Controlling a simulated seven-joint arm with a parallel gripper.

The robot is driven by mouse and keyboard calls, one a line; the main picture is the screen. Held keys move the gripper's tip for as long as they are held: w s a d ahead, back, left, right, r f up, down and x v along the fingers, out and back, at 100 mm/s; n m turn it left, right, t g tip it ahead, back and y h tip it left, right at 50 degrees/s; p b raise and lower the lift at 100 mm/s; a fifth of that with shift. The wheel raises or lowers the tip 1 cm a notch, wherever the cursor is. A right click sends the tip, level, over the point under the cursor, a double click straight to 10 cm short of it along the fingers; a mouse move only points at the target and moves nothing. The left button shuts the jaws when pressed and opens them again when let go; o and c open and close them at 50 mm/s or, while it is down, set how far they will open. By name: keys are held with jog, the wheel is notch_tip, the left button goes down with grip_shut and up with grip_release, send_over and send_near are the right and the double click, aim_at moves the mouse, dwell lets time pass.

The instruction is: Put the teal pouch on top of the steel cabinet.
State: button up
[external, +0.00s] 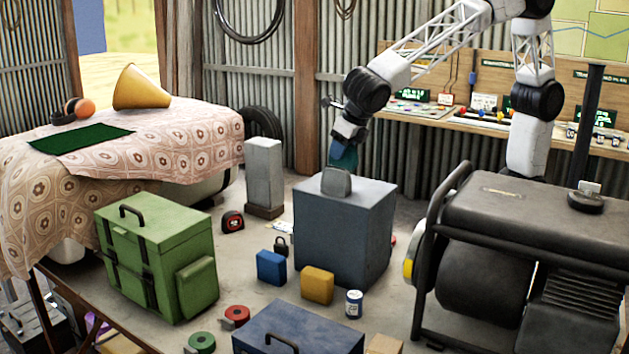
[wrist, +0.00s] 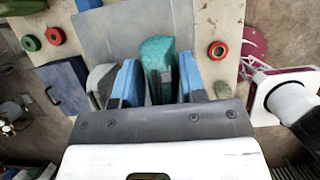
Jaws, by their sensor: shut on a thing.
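The teal pouch (wrist: 155,50) is held between the blue fingers of my gripper (wrist: 160,82) in the wrist view. In the external view my gripper (external: 346,140) points down above the steel cabinet (external: 343,235), and a teal patch of the pouch (external: 344,158) shows below it. The cabinet is a blue-grey box with a flat top, which also shows in the wrist view (wrist: 108,32). A grey pouch-like object (external: 336,183) stands on the cabinet top and partly hides what is behind it. I cannot tell whether the teal pouch touches the top.
A green case (external: 150,260), a blue block (external: 271,268), a yellow block (external: 317,285) and a can (external: 354,304) stand around the cabinet. A black generator (external: 530,215) stands at the right. A grey post (external: 264,172) stands behind left. The cabinet top has bare room.

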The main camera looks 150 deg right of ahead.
aim_at(341, 162)
jog(key=shift+f, duration=1.75)
jog(key=shift+f, duration=0.15)
jog(key=o, duration=0.9)
jog(key=v, duration=1.2)
